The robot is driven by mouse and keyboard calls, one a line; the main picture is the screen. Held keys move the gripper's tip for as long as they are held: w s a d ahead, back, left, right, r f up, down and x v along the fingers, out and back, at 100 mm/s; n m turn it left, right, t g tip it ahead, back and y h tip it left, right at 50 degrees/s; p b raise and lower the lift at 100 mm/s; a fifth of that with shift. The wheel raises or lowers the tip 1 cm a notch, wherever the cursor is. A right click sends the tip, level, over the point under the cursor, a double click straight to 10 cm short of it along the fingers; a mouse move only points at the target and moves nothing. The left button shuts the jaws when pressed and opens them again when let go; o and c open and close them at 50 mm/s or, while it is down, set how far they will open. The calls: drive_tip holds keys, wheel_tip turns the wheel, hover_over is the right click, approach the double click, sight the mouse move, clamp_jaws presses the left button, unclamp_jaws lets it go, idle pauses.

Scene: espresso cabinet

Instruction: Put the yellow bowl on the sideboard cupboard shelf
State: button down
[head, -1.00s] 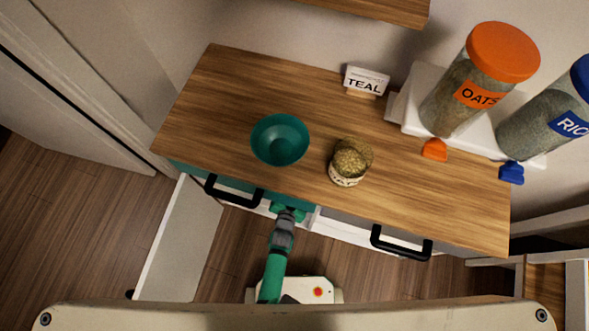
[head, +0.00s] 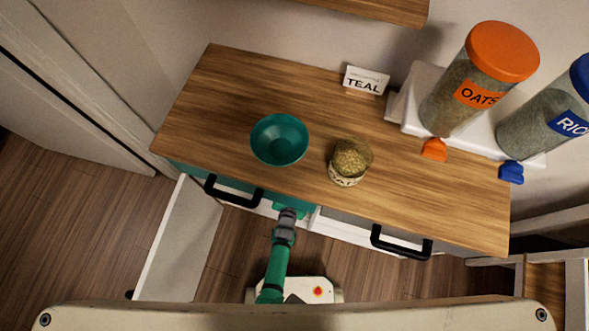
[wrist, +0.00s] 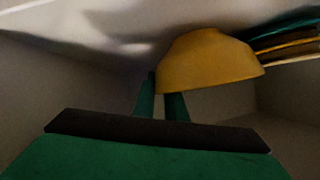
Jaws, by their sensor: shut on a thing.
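The yellow bowl (wrist: 205,62) shows in the wrist view, with my gripper (wrist: 162,85) shut on its rim. The gripper's two green fingers meet the bowl at its left side in that view. In the head view my arm reaches under the front edge of the sideboard (head: 225,85), so the bowl and fingertips are hidden there. The wrist view shows a dim, pale-walled space around the bowl. I cannot tell whether the bowl touches the shelf surface.
The cupboard door (head: 180,240) stands open at left. A stack of teal, yellow and brown things (wrist: 288,38) is beside the bowl. On top are a teal bowl (head: 279,139), a small jar (head: 350,162), a TEAL sign (head: 366,80) and an oats jar (head: 478,85).

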drive_tip(key=c, duration=1.8)
unclamp_jaws()
drive_tip(key=shift+o, duration=0.2)
drive_tip(key=s+a+r+n, duration=0.2)
drive_tip(key=s+a+r, duration=0.1)
drive_tip(key=s+r, duration=1.7)
drive_tip(key=s+d+r+n+t+y, duration=0.1)
drive_tip(key=s+r+n, duration=0.1)
drive_tip(key=r, duration=0.8)
drive_tip(key=s+d+r+n+t+y, duration=0.1)
drive_tip(key=s+r, duration=0.3)
drive_tip(key=r, duration=0.7)
drive_tip(key=shift+s+d+n, duration=0.2)
drive_tip(key=shift+d+n, duration=0.1)
drive_tip(key=shift+n, duration=0.3)
